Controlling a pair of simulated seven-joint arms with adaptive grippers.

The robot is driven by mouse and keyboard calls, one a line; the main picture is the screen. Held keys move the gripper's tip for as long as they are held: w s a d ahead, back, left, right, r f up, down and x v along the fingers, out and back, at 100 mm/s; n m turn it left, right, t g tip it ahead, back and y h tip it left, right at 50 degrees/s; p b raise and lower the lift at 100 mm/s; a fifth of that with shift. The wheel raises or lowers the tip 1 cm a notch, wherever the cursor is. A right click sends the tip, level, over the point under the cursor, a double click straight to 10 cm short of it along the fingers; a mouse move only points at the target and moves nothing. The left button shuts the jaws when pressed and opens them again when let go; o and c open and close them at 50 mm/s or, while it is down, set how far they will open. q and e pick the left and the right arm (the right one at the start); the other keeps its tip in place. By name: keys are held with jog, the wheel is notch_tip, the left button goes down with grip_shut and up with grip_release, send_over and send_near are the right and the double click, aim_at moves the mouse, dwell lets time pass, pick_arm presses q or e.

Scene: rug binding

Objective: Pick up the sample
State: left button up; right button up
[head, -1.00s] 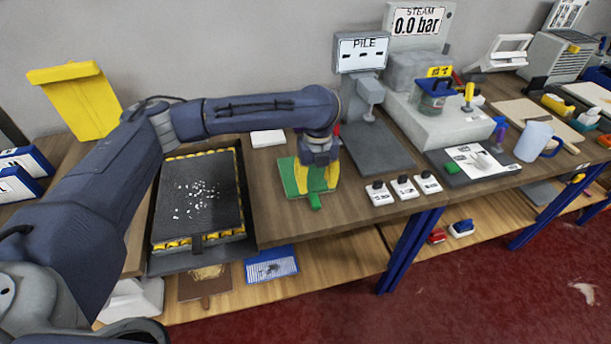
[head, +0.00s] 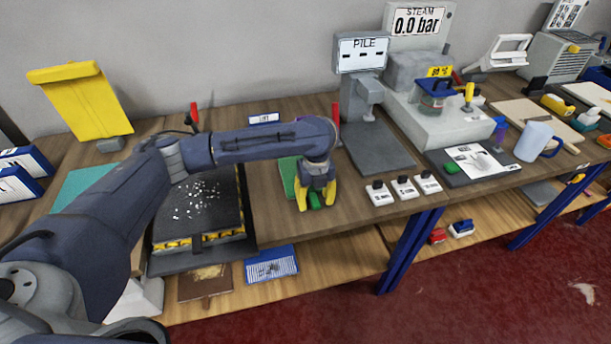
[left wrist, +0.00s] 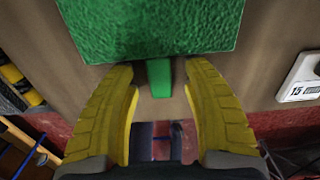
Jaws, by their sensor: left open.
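The sample is a green pad (head: 289,177) lying on the wooden bench, partly hidden behind my left gripper. A narrow green tab (head: 314,200) sticks out of its front edge toward the bench's front. My left gripper (head: 317,204) has its yellow fingers open and pointing down, one on each side of the tab. In the left wrist view the green pad (left wrist: 150,28) fills the top. The tab (left wrist: 160,78) stands between the two spread fingers of the left gripper (left wrist: 160,70), with a gap on both sides. My right gripper is not in view.
White numbered blocks (head: 404,187) stand right of the gripper, near the bench's front edge. The PILE gauge (head: 361,56) has a grey base behind them. A dark tray with white specks (head: 197,205) lies to the left, below my forearm.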

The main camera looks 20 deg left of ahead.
pick_arm(q)
grip_shut()
dwell(0.4)
